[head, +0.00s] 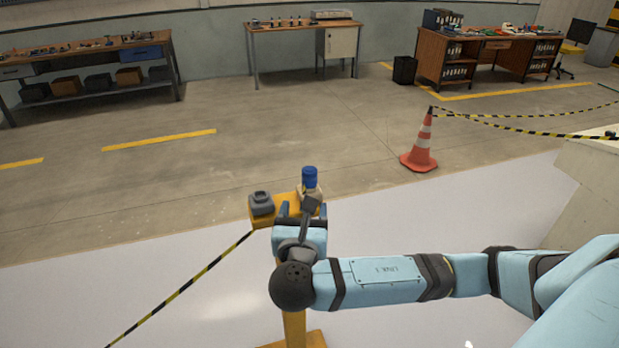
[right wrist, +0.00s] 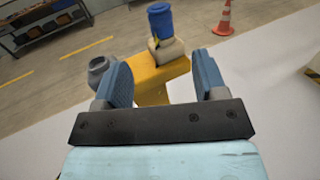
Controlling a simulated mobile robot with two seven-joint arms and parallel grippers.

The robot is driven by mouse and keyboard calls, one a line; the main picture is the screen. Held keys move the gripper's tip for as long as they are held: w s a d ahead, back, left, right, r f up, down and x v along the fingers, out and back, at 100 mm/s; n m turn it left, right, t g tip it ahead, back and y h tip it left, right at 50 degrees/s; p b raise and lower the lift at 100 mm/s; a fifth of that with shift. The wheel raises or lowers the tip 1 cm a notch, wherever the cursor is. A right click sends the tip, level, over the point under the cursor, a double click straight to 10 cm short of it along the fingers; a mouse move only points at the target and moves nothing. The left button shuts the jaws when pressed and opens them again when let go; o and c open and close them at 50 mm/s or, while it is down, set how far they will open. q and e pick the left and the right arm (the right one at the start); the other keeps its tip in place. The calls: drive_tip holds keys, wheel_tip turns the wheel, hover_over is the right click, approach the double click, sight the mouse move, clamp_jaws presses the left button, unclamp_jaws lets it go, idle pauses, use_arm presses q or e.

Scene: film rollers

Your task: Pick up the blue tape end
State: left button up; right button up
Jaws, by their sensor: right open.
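The blue tape end (head: 310,177) is a small blue cylinder standing upright on a pale base on top of a yellow stand (head: 236,212). In the right wrist view the blue tape end (right wrist: 160,20) stands beyond the fingertips, near the middle between them, and does not touch them. My right gripper (head: 301,210) is just in front of the stand's top and partly hides it and the pale base. In the right wrist view the right gripper (right wrist: 166,78) is open and empty, with its two blue fingers wide apart. My left gripper is not in view.
A grey device (head: 262,203) sits on the stand's top, left of the blue end. A black-and-yellow tape (head: 185,287) runs from the stand to the lower left. An orange cone (head: 421,147) stands farther back right. Workbenches (head: 300,26) line the back wall.

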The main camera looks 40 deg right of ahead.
sight(309, 178)
drive_tip(key=p+x, duration=0.1)
drive_tip(key=x, duration=0.7)
drive_tip(key=p+x, duration=0.1)
drive_tip(key=x, duration=0.2)
drive_tip(key=shift+w+d+r, duration=0.25)
drive_tip(key=shift+r, duration=0.05)
drive_tip(key=shift+w+d+f, duration=0.1)
drive_tip(key=shift+w+d, duration=0.05)
drive_tip(key=shift+w, duration=0.05)
drive_tip(key=c, duration=1.2)
wheel_tip(309, 178, up, 20)
drive_tip(key=shift+r+b, duration=0.1)
drive_tip(key=shift+b, duration=0.5)
